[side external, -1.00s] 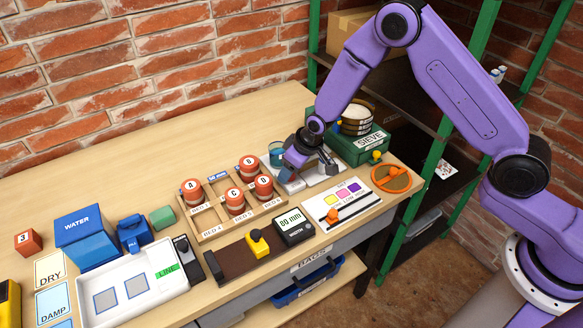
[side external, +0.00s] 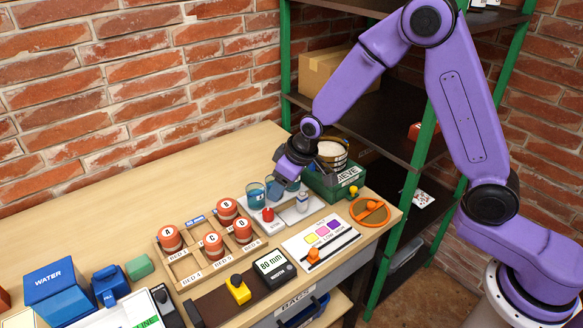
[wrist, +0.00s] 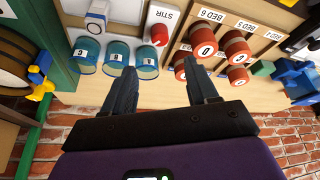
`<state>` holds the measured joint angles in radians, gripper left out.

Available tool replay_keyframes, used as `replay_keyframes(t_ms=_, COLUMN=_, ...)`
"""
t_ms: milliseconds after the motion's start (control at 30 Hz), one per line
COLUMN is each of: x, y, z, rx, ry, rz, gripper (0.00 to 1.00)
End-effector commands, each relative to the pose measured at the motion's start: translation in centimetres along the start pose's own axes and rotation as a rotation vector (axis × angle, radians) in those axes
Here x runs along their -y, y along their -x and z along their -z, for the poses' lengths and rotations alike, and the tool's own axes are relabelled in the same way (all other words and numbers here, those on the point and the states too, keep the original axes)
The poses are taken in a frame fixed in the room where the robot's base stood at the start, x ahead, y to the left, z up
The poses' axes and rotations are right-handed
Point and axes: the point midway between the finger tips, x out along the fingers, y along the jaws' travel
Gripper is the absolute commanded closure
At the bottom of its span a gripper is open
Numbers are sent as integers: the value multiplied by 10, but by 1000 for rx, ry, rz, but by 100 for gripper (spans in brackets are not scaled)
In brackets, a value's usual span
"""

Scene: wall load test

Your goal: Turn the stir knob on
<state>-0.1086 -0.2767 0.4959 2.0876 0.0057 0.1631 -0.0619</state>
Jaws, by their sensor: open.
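The stir knob (wrist: 160,35) is a small red knob beside the white STIR label (wrist: 169,14) in the wrist view. In the side view the red knob (side external: 267,214) sits on the near left part of a white base (side external: 283,222). My gripper (wrist: 158,68) is open and empty, its two dark fingers spread apart and pointing toward the knob side. In the wrist view the knob lies beyond the fingertips, apart from them. In the side view my gripper is above the beakers behind the knob, and its fingertips are hard to make out.
Teal beakers (wrist: 116,52) stand close to the fingers, beside the knob. A rack of red lettered containers (side external: 213,244) is on its other side.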

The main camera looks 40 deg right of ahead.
Motion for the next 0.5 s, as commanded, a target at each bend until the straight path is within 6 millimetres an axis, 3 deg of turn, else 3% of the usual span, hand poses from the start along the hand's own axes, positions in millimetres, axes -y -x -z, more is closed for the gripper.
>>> replay_keyframes(t_ms=200, x=0, y=34, z=0, rx=-3, ry=0, rz=0, gripper=42)
replay_keyframes(t_ms=500, x=0, y=59, z=0, rx=-1, ry=0, rz=0, gripper=42)
